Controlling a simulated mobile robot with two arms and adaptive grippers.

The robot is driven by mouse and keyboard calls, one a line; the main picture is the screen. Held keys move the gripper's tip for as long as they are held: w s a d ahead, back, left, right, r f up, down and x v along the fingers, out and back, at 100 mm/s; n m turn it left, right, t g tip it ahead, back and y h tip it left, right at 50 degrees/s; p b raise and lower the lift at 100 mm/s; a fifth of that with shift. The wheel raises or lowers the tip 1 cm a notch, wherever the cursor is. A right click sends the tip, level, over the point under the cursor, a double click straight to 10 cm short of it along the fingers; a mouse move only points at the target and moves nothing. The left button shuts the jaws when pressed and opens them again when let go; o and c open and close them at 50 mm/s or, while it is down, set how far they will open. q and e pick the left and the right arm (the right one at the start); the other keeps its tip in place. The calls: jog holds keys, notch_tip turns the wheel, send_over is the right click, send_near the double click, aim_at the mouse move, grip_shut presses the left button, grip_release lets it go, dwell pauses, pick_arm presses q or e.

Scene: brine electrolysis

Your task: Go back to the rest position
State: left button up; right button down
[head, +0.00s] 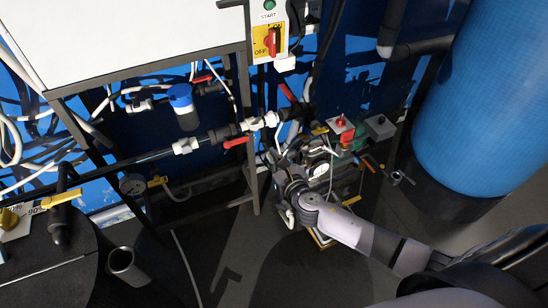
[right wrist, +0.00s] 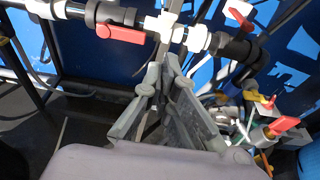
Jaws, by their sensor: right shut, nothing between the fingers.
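My right arm (head: 345,229) reaches in from the lower right of the head view. Its gripper (head: 277,167) is beside the pipework and a dark frame post, with its fingers partly lost among the fittings behind. In the right wrist view the grey fingers of the gripper (right wrist: 163,75) come together at the tips with nothing held between them. A white pipe fitting (right wrist: 160,25) shows just beyond the tips. My left gripper is in neither view.
A red-handled valve (right wrist: 120,33) sits on the pipe close to the right gripper. A large blue tank (head: 485,100) stands at the right. Open floor (head: 300,270) lies below the arm.

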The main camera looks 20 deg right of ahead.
jog(key=s+d+f+m+g+h, duration=0.1)
jog(key=s+d+f+m+g, duration=0.15)
jog(key=s+f+m, duration=0.55)
jog(key=s+d+f+m+g, duration=0.1)
jog(key=s+f+m+g, duration=0.2)
jog(key=f, duration=0.8)
jog(key=s+d+f+m+g+h, duration=0.1)
jog(key=s+d+f+m+g, duration=0.1)
jog(key=s+f+m, duration=0.6)
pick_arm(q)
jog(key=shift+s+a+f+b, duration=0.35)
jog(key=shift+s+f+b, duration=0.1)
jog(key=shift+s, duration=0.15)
pick_arm(e)
jog(key=s+a+f+m+g, duration=0.1)
jog(key=s+f+m, duration=0.4)
jog(key=s, duration=0.5)
jog(key=s+a+f+m+g+y, duration=0.1)
jog(key=s+f+m+g, duration=0.2)
jog(key=s, duration=0.8)
jog(key=s+a+f+m+g, duration=0.2)
jog(key=s+f+m+g, duration=0.1)
jog(key=s+f+m, duration=0.4)
jog(key=s+f, duration=0.2)
jog(key=s, duration=0.1)
jog(key=shift+s, duration=0.35)
jog(key=shift+a, duration=0.1)
